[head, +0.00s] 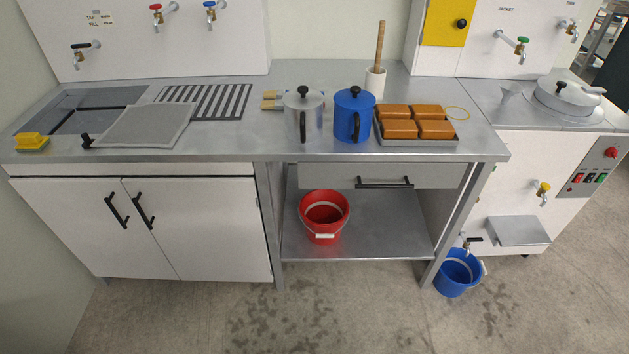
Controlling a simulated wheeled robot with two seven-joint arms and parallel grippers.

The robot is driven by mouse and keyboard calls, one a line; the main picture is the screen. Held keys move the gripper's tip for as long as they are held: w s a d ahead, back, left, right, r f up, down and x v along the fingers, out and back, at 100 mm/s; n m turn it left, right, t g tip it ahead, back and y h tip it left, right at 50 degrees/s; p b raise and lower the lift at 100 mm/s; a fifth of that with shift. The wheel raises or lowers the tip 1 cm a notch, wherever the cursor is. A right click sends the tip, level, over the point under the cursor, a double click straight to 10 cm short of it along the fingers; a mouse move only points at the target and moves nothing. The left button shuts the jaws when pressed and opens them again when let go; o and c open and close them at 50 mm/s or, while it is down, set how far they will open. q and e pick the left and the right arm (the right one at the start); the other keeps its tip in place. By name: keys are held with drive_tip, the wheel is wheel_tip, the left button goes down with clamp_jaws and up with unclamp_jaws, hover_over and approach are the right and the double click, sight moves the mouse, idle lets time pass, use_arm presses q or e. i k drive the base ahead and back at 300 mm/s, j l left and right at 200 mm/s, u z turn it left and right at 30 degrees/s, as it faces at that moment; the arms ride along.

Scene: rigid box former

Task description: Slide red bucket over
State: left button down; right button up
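The red bucket (324,230) stands upright on the steel lower shelf (375,238) under the counter, towards the shelf's left end. Its pale handle grip hangs down at the front. A blue bucket (455,275) stands on the floor to the right, just outside the counter's right leg, below a small tap (467,243). Neither of my grippers is in the head view.
The shelf right of the red bucket is bare. A drawer (385,179) with a black handle is above it. A silver jug (304,116), a blue jug (353,117) and a tray of brown blocks (418,142) stand on the counter. The floor (300,320) in front is clear, with damp patches.

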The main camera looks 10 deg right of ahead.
sight(324, 212)
drive_tip(key=i+j+z, duration=0.2)
drive_tip(key=i+j, duration=0.15)
drive_tip(key=j, duration=0.3)
drive_tip(key=i+j, duration=0.2)
drive_tip(key=j, duration=0.15)
drive_tip(key=i+j+z, duration=0.15)
drive_tip(key=j, duration=0.15)
